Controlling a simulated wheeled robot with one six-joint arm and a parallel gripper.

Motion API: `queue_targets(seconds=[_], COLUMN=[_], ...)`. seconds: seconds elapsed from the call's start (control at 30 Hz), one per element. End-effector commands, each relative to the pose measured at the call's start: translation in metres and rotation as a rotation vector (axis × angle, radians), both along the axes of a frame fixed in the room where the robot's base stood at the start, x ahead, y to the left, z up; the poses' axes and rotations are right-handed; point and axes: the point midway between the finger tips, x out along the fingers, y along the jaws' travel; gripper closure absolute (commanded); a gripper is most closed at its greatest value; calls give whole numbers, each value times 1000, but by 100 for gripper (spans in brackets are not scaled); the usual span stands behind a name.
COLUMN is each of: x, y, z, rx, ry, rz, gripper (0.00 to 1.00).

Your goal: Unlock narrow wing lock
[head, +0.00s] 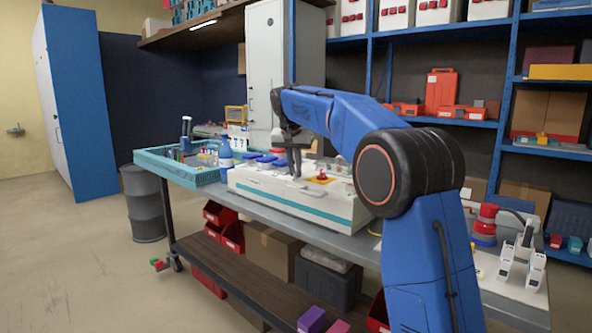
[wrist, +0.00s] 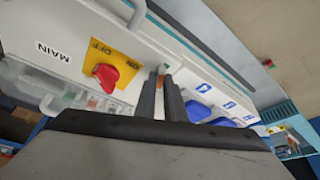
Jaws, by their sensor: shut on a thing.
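The white socket box (head: 290,203) stands on the cart, and its face fills much of the wrist view (wrist: 201,57). My gripper (head: 296,172) points down at the box. In the wrist view its fingers (wrist: 163,76) are close together against the box face, between the red switch and the blue socket covers. The narrow wing lock is not clearly visible; my fingers hide what they hold there. The red rotary switch (wrist: 106,77) sits on a yellow plate marked ON and OFF, beside a MAIN label.
Several blue socket covers (wrist: 198,111) lie right of my fingers. A teal tray (head: 207,178) with small items and a blue-and-white bottle (head: 225,158) stand left of the box. A red-and-blue object (head: 485,225) and white parts are at the right. Open floor lies at left.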

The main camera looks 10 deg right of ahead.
Motion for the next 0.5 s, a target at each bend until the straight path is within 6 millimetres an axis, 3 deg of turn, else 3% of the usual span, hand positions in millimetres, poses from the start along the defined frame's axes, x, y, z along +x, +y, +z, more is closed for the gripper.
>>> queue_targets(seconds=[0.5], x=[2], y=[3], z=[0], rx=[0], ry=[0], rz=[-390], gripper=[100])
